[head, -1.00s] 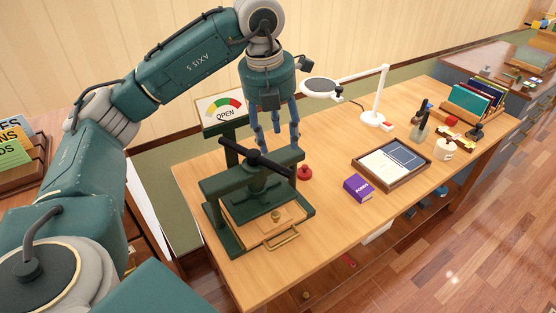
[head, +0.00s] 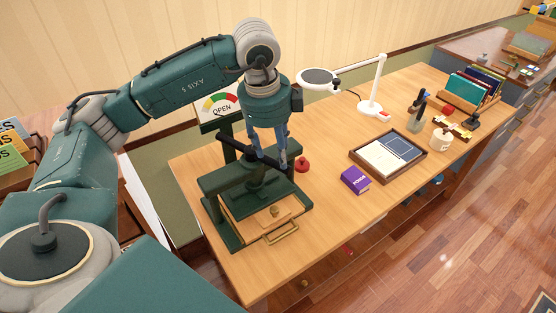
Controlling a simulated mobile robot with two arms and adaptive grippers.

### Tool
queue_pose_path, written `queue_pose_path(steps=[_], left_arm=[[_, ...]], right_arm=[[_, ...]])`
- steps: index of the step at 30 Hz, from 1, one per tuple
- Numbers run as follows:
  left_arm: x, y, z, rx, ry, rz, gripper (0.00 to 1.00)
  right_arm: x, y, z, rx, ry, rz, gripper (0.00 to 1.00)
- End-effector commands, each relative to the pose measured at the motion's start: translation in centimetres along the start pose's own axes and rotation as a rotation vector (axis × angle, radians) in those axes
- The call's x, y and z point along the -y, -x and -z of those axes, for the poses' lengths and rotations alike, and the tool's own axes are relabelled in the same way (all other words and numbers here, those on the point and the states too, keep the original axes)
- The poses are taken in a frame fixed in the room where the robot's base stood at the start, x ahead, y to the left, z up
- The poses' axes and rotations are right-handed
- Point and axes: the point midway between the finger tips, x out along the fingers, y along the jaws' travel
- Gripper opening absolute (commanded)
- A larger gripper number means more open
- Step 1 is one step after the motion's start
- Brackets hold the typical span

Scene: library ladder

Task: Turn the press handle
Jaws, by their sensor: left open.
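The green book press (head: 222,182) stands at the near left end of the wooden table. Its dark bar handle (head: 237,146) lies across the top, running from upper left to lower right. My left gripper (head: 270,158) points down over the right part of the handle. Its blue fingers are open, and they seem to be on either side of the bar, though I cannot tell if they touch it. A dial sign reading OPEN (head: 221,107) stands behind the press. My right gripper is not in view.
A purple box (head: 355,180), a tray with papers (head: 421,167), a white magnifier lamp (head: 372,98) and a white mug (head: 441,140) stand farther right. The table front right of the press is clear.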

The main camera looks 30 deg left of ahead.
Motion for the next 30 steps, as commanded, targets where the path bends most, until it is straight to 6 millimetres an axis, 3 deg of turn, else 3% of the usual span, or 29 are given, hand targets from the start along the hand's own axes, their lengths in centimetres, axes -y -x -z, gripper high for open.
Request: queue_pose_path(steps=[10,22,30], left_arm=[[0.0,-5.4,-0.1,0.001,-0.001,-0.003,0.48],[0.0,-6.4,0.0,0.0,-0.002,0.0,0.48],[0.0,-6.3,0.0,0.001,-0.002,0.001,0.0]], right_arm=[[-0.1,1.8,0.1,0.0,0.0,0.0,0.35],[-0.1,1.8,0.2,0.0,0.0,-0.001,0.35],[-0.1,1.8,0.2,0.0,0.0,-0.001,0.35]])
